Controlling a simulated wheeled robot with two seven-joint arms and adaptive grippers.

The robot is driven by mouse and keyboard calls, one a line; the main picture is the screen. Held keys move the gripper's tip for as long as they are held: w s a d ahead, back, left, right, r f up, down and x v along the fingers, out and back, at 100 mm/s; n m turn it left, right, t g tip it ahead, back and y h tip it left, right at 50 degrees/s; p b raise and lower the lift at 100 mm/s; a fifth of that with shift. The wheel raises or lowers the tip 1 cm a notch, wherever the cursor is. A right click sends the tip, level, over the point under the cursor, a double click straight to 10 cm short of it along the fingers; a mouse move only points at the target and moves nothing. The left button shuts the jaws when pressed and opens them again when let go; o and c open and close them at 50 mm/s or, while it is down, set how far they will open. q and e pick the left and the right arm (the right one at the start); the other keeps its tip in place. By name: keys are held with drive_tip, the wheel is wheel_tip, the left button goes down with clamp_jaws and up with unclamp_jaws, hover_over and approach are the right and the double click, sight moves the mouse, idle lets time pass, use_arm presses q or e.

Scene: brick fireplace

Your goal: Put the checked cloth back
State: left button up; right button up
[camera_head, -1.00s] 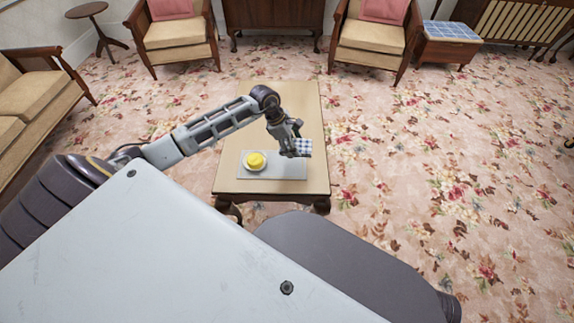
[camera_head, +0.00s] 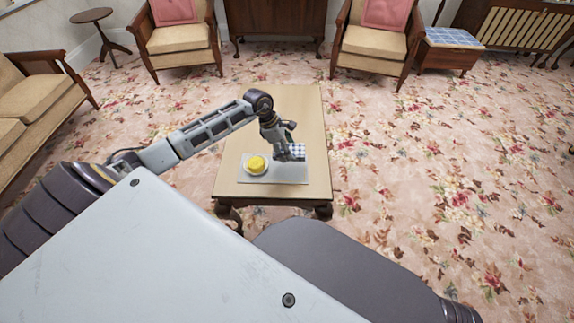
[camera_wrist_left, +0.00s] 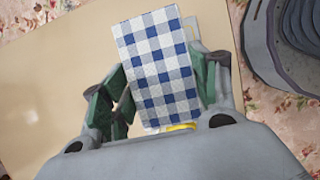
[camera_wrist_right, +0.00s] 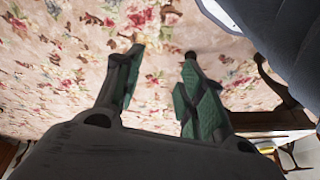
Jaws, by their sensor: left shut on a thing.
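A blue-and-white checked cloth (camera_wrist_left: 158,65), folded into a flat rectangle, sits between the green pads of my left gripper (camera_wrist_left: 160,95), which is shut on it. In the head view the left gripper (camera_head: 290,150) and the cloth (camera_head: 298,149) are over the right part of a grey mat (camera_head: 288,174) on the low wooden table (camera_head: 295,105). A yellow round thing on a white plate (camera_head: 256,164) is on the mat's left part. My right gripper (camera_wrist_right: 160,75) shows only in its wrist view, open and empty, with patterned carpet beyond it.
The table's far half is bare. Armchairs (camera_head: 180,38) (camera_head: 368,42), a blue-tiled side table (camera_head: 452,38) and a sofa (camera_head: 35,90) stand around it. Open flowered carpet (camera_head: 440,150) lies to the right.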

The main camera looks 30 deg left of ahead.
sight(290, 168)
use_arm(q)
wheel_tip(290, 168, down, 4)
drive_tip(key=shift+r+b, duration=0.1)
drive_tip(key=shift+b, duration=0.35)
drive_tip(key=shift+f, duration=0.35)
use_arm(e)
drive_tip(key=shift+s+a+r, duration=0.1)
drive_tip(key=shift+s+a, duration=0.15)
use_arm(q)
wheel_tip(290, 168, down, 2)
drive_tip(key=shift+f+b, duration=0.2)
drive_tip(key=shift+b, duration=0.25)
drive_tip(key=shift+f, duration=0.7)
use_arm(e)
drive_tip(key=shift+w+a+f+t+y, duration=0.2)
drive_tip(key=shift+w+f, duration=0.05)
drive_tip(key=shift+f, duration=0.3)
drive_tip(key=shift+w+a+f+t+y, duration=0.15)
drive_tip(key=shift+w+f+t+y, duration=0.05)
drive_tip(key=shift+f, duration=0.35)
drive_tip(key=shift+w+r, duration=0.1)
drive_tip(key=shift+r, duration=0.05)
use_arm(q)
drive_tip(key=o, duration=0.9)
